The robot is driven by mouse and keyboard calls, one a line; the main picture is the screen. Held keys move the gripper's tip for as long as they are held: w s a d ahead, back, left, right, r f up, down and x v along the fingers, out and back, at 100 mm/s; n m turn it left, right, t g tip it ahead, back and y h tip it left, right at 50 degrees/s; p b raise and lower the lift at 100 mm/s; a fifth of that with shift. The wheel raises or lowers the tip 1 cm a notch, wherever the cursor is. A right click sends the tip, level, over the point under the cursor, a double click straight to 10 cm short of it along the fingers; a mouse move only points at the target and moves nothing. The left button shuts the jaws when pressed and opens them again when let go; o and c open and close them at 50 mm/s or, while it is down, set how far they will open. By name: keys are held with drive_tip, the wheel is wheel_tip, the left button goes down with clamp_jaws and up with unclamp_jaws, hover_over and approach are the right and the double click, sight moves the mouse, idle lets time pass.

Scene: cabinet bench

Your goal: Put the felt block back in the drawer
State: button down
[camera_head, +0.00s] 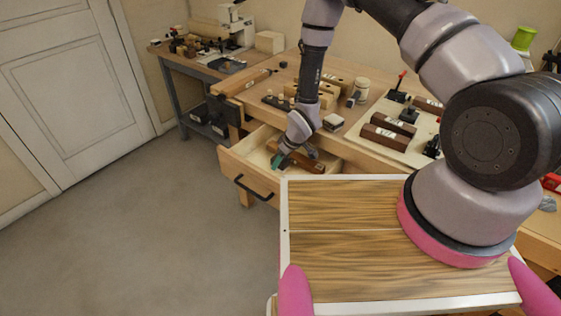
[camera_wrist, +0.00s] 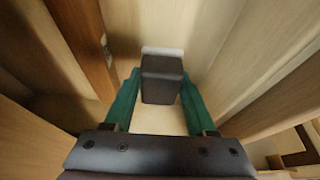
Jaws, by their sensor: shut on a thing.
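The felt block, a dark grey block (camera_wrist: 162,78) with a pale strip at its far end, sits between the teal fingers of my gripper (camera_wrist: 160,90) in the wrist view. My gripper is shut on it. In the head view my gripper (camera_head: 279,160) reaches down into the open drawer (camera_head: 243,160), near its front. The block is hard to make out there, hidden by the fingers and arm. The pale drawer floor (camera_wrist: 160,122) shows beneath it in the wrist view; I cannot tell whether the block touches it.
A long brown wooden piece (camera_head: 302,162) lies in the drawer beside my gripper, and shows at left in the wrist view (camera_wrist: 82,40). The bench top (camera_head: 285,77) above holds several wooden blocks and tools, with a pale tray (camera_head: 382,148) at right. The floor (camera_head: 150,230) is clear.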

sight(285, 161)
drive_tip(key=shift+f, duration=1.9)
idle(2.0)
drive_tip(key=shift+c, duration=0.7)
unclamp_jaws()
drive_tip(key=shift+o, duration=0.7)
drive_tip(key=shift+r, duration=0.15)
drive_tip(key=shift+v, duration=3.4)
drive_tip(key=shift+a, duration=0.1)
